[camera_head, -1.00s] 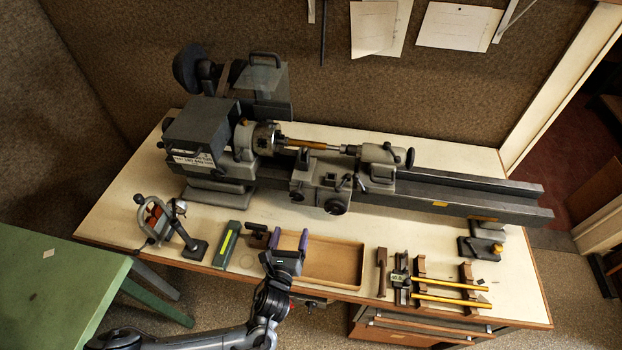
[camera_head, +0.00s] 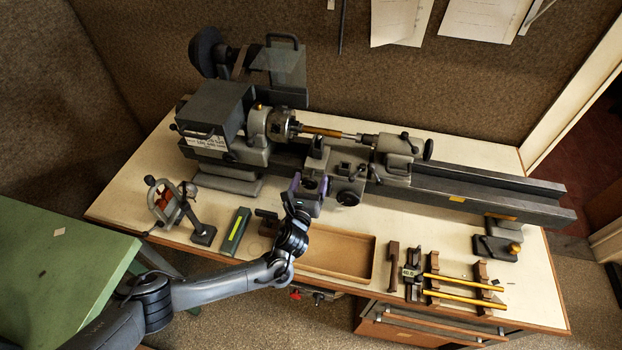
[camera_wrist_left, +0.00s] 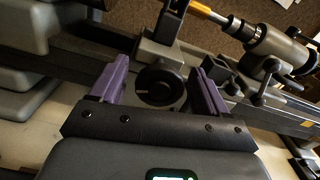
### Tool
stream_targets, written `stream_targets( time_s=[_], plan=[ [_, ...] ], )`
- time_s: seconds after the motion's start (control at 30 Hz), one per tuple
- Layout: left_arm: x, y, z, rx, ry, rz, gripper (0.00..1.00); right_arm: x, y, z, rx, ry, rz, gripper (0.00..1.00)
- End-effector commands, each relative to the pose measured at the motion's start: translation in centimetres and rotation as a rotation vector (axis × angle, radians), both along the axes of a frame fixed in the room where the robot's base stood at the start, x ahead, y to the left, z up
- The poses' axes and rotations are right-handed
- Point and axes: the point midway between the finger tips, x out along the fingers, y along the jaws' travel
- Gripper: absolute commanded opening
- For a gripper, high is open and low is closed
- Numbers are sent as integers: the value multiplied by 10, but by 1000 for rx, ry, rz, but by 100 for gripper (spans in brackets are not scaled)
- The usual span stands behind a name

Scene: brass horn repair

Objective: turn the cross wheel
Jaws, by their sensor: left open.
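The lathe's cross wheel, a round black handwheel (camera_wrist_left: 160,86), shows in the left wrist view between the two purple fingers of my left gripper (camera_wrist_left: 160,72). A visible gap lies on each side of it. In the head view my left gripper (camera_head: 309,182) is open at the front of the lathe carriage, and its fingers mostly hide this wheel. A second dark handwheel (camera_head: 348,198) sits just right of the gripper on the carriage. My right gripper is not in view.
The lathe (camera_head: 215,110) fills the back of the bench, with a brass-coloured bar (camera_head: 322,132) between chuck and tailstock. In front are a shallow wooden tray (camera_head: 345,275), a green-and-yellow box (camera_head: 234,232) and yellow rods (camera_head: 460,288) on brown supports.

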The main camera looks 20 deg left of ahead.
Motion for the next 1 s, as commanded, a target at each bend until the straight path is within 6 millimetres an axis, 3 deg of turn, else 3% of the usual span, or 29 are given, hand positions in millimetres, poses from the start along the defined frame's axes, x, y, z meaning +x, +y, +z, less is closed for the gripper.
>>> stream_targets(
  time_s=[0.2, 0.5, 0.87, 1.0],
  plan=[
    [13, 1, 0, -1, 0, -1, 76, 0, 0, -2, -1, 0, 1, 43],
    [15, 1, 0, -1, 1, -1, 76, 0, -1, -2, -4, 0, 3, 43],
    [15, 2, 0, -1, 1, 0, 22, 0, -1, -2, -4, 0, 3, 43],
    [15, 2, 0, -5, -1, 0, 21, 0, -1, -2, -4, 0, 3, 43]
  ],
)
